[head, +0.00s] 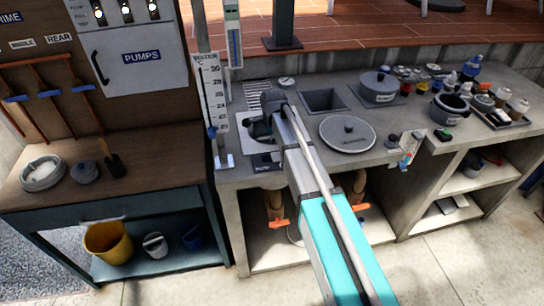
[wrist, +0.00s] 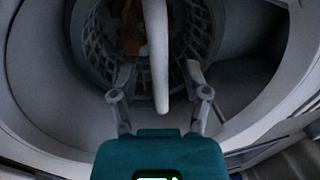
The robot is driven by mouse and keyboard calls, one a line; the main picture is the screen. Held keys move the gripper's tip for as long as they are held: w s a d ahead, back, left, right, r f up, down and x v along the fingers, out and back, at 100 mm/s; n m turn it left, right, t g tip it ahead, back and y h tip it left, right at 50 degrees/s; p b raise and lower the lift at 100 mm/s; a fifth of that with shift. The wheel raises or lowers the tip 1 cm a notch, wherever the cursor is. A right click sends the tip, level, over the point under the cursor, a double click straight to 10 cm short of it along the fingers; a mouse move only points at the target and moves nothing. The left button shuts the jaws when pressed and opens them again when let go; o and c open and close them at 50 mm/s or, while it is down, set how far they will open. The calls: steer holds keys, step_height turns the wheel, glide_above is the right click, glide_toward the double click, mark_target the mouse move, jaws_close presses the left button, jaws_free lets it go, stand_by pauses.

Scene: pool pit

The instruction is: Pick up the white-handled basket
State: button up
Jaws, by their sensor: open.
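In the wrist view, the white-handled basket (wrist: 88,45) sits inside a round grey well (wrist: 50,85). It has dark lattice walls and brown debris (wrist: 130,38) inside. Its white handle (wrist: 156,55) stands up and runs toward the camera. My gripper (wrist: 158,72) is open, with one finger on each side of the handle; I cannot tell whether either touches it. In the head view my gripper (head: 260,128) is at the opening in the grey counter, left of the round lid. There my arm hides most of the opening, and I cannot make out the basket.
A temperature board (head: 211,95) stands at the left edge. A wooden bench (head: 140,185) is further left.

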steer(key=shift+w+f, duration=0.1)
steer(key=shift+f, duration=0.4)
jaws_close()
stand_by(0.4)
